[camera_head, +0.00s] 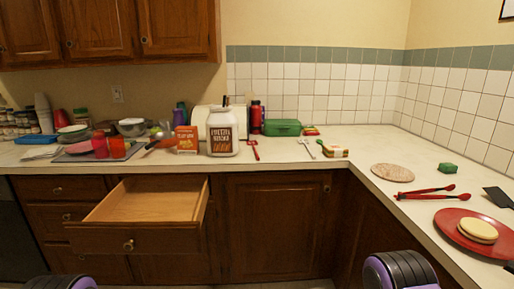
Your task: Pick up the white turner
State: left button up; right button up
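A small white utensil, which looks like the white turner (308,149), lies on the back counter to the right of the middle. It lies flat between a red-handled utensil (253,149) and a sandwich-like item (335,151). Nothing covers it. Neither of my grippers shows; only rounded black and purple parts of my own arms show at the bottom edge, well short of the counter.
An open, empty-looking drawer (148,203) juts out below the counter at left. A large labelled jar (222,132) and a red-orange box (187,139) stand near the front edge. Red tongs (428,193) and a red plate (447,222) lie on the right counter.

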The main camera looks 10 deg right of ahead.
aim_at(307, 147)
jog(key=u, duration=0.75)
jog(key=i, duration=1.05)
jog(key=z, duration=2.5)
